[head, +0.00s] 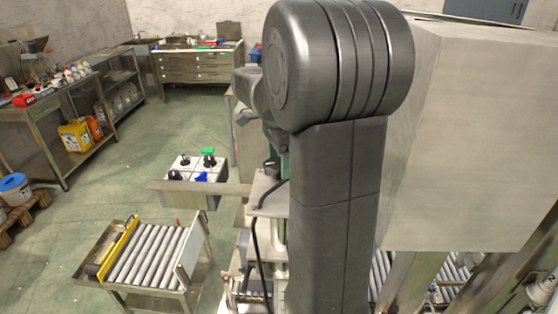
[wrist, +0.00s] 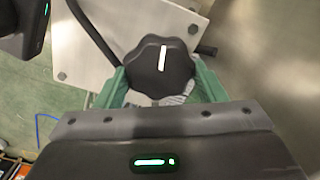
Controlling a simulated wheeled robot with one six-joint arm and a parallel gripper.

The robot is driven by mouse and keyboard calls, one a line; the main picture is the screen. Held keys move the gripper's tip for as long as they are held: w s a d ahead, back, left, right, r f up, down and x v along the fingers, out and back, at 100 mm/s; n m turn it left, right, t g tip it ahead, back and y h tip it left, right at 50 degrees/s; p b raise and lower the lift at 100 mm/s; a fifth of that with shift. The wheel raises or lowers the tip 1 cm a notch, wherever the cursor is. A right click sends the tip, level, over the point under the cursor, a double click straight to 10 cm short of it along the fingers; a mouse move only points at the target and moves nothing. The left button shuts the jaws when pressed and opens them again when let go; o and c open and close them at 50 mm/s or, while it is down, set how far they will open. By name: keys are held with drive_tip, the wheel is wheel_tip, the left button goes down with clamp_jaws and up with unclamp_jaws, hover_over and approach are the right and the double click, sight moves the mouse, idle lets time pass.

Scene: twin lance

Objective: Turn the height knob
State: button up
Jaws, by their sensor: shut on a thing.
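The height knob (wrist: 158,66) is black with a scalloped rim and a white pointer line, seen in the wrist view at the upper middle. The line stands nearly upright in the picture, leaning slightly right at its top. My gripper (wrist: 160,84) has green fingers on the left and right sides of the knob and is shut on it. In the head view my own arm hides most of the gripper and the knob. A pale metal plate (wrist: 85,45) with bolts lies behind the knob in the wrist view.
A dark cable runs beside the knob. In the head view a roller conveyor (head: 145,255) stands at lower left, and a control box (head: 195,172) with black, green and blue controls is left of my arm. A large grey cabinet (head: 465,140) is close on the right. Green floor is open at left.

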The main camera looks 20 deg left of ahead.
drive_tip(key=n, duration=0.6)
drive_tip(key=shift+w+a, duration=0.1)
drive_tip(key=shift+a, duration=0.05)
drive_tip(key=n, duration=0.6)
drive_tip(key=shift+a+r+n, duration=0.1)
drive_tip(key=shift+a+n, duration=0.05)
drive_tip(key=shift+n, duration=0.25)
drive_tip(key=n, duration=0.6)
drive_tip(key=shift+a, duration=0.1)
drive_tip(key=n, duration=0.5)
drive_tip(key=shift+n, duration=0.4)
drive_tip(key=n, duration=0.6)
drive_tip(key=shift+s, duration=0.3)
drive_tip(key=n, duration=0.6)
drive_tip(key=shift+s+n, duration=0.1)
drive_tip(key=shift+n, duration=0.2)
drive_tip(key=n, duration=1.1)
drive_tip(key=shift+d+n, duration=0.25)
drive_tip(key=shift+n, duration=0.15)
